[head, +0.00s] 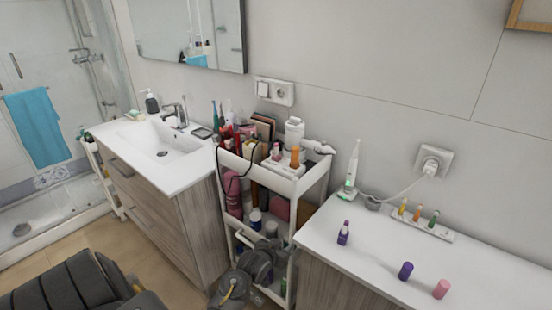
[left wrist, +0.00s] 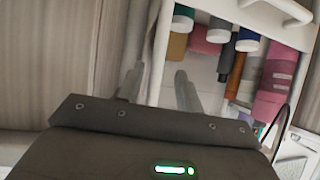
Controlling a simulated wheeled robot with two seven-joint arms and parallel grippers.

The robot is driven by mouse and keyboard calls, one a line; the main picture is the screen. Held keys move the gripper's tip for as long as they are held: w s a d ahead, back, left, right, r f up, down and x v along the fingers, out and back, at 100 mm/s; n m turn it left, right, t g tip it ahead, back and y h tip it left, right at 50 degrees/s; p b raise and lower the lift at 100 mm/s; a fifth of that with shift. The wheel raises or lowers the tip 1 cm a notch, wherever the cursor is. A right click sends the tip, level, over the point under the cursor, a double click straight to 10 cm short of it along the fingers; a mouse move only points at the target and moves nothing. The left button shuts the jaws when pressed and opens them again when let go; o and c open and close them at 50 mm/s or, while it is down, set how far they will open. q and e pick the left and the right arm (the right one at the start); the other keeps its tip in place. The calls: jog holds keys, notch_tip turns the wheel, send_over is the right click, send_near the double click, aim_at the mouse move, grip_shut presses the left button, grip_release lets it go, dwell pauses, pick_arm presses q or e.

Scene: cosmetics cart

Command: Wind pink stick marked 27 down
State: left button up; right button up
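A small pink-topped stick (head: 276,150) stands in a white holder (head: 280,168) on the top tray of the white cart, next to an orange-topped one (head: 295,157). A separate pink cylinder (head: 441,289) stands on the right counter. No number is readable on either pink item, so I cannot tell which is marked 27. My left gripper is low in front of the cart in the head view. In the left wrist view its two fingers (left wrist: 159,72) are apart with nothing between them, facing the cart's lower shelf. My right gripper is out of view.
The white cart (head: 322,176) holds bottles and boxes on its shelves. The right counter (head: 370,240) carries purple pieces, a rack of colored sticks (head: 421,224) and a plugged-in white device (head: 350,168). A sink cabinet (head: 172,200) stands left of the cart.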

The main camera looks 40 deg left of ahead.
pick_arm(q)
jog(key=a+r+t, duration=0.1)
jog(key=a+r, duration=0.1)
jog(key=r, duration=0.5)
jog(key=w+a+r+t+y+p, duration=0.1)
jog(key=a+r, duration=0.1)
jog(key=r, duration=0.5)
jog(key=a+r+n+t+y+p, duration=0.1)
jog(key=a+r, duration=0.1)
jog(key=r, duration=0.6)
jog(key=shift+w, duration=0.25)
jog(key=n+t+y, duration=0.1)
jog(key=t+y, duration=0.1)
send_near(276, 150)
jog(key=p+x, duration=0.3)
jog(key=x, duration=0.6)
jog(key=shift+w+a+r, duration=0.1)
jog(key=shift+x, duration=0.85)
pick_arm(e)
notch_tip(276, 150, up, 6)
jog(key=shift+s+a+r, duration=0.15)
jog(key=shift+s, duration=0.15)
